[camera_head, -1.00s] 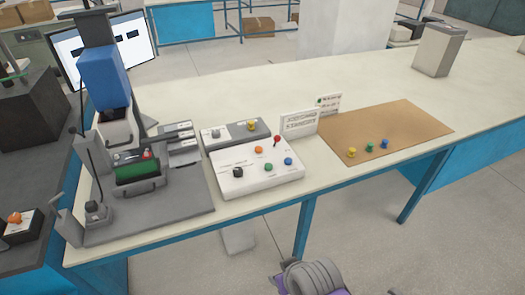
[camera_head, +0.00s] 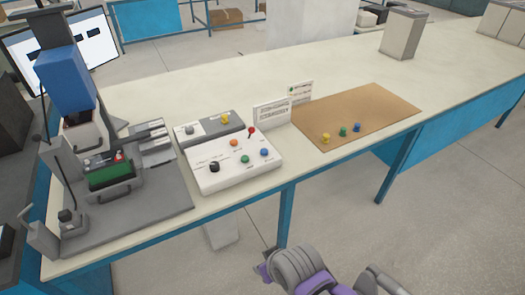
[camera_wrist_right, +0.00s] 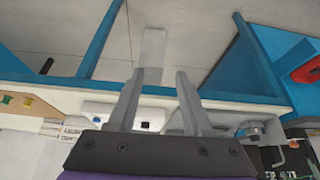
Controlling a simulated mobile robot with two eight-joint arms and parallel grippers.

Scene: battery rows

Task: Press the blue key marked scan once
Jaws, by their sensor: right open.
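A white control box (camera_head: 232,172) sits near the front edge of the bench. On its top are a blue key (camera_head: 264,152) at the right, a green key (camera_head: 245,158), an orange key (camera_head: 233,142), a black knob (camera_head: 214,166) and a red-tipped lever (camera_head: 251,132). The printed labels are too small to read. My right gripper (camera_wrist_right: 158,98) is open and empty in the right wrist view, apart from the box, whose white side (camera_wrist_right: 118,112) shows beyond the fingers. In the head view only my purple and grey right arm shows, in front of the bench. My left gripper is not in view.
A grey fixture (camera_head: 125,215) with a blue block (camera_head: 68,78) stands left of the box. A grey-white unit (camera_head: 207,130) and white sign (camera_head: 272,113) stand behind it. A brown mat (camera_head: 375,108) with yellow, green and blue knobs lies to the right.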

